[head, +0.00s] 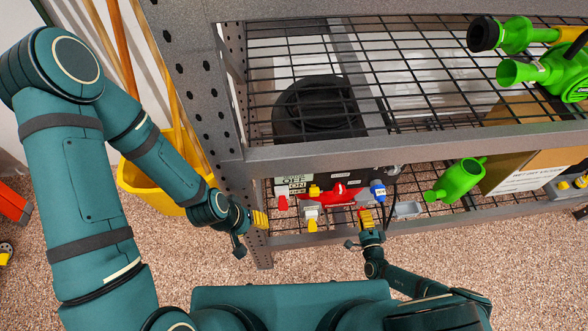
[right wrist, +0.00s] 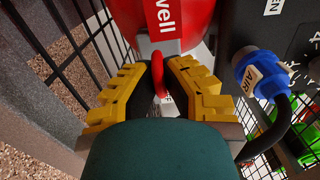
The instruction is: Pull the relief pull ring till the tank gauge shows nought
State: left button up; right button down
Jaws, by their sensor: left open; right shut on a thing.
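The red tank (head: 333,195) sits on the lower wire shelf, partly hidden by the shelf beam and small in the head view. In the right wrist view the tank (right wrist: 168,22) fills the top middle, with white lettering on it. A red pull ring (right wrist: 158,72) hangs below it. My right gripper (right wrist: 158,82) has its yellow-padded fingers closed around the ring; in the head view it is at the shelf's front edge (head: 367,220). My left gripper (head: 259,219) is open and empty beside the shelf's left post. I cannot make out the tank gauge in either view.
A blue air coupling (right wrist: 260,75) with a black hose is right of the ring. The shelf's left post (head: 205,90) and front beam (head: 400,146) border the space. A yellow bucket (head: 140,180) is at left.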

jog(key=shift+w, duration=0.6)
dwell(0.6)
jog(key=c, duration=0.9)
grip_release()
jog(key=shift+c, duration=0.2)
jog(key=s+p, duration=0.2)
jog(key=s, duration=0.5)
jog(key=shift+d, duration=0.25)
